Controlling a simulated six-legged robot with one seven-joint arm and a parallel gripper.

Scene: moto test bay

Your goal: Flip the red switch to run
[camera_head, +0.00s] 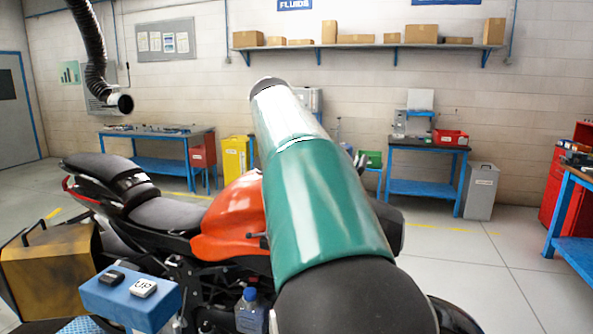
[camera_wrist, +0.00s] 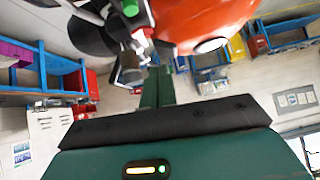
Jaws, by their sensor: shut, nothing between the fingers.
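The orange motorcycle (camera_head: 230,220) stands left of centre in the head view, its front part behind my green and white arm. In the wrist view, its orange bodywork (camera_wrist: 205,18) is at the top, upside down. A dark handlebar control with green parts (camera_wrist: 136,12) is left of it. A small red spot (camera_wrist: 148,32) shows on this control; I cannot tell for certain that it is the red switch or how it is set. My gripper (camera_wrist: 158,75) is shut and empty, its green fingers just below the control in the picture. I cannot tell whether they touch. The head view hides my gripper.
Blue workbenches (camera_head: 425,185) stand along the back wall. A black hose (camera_head: 95,45) hangs at upper left.

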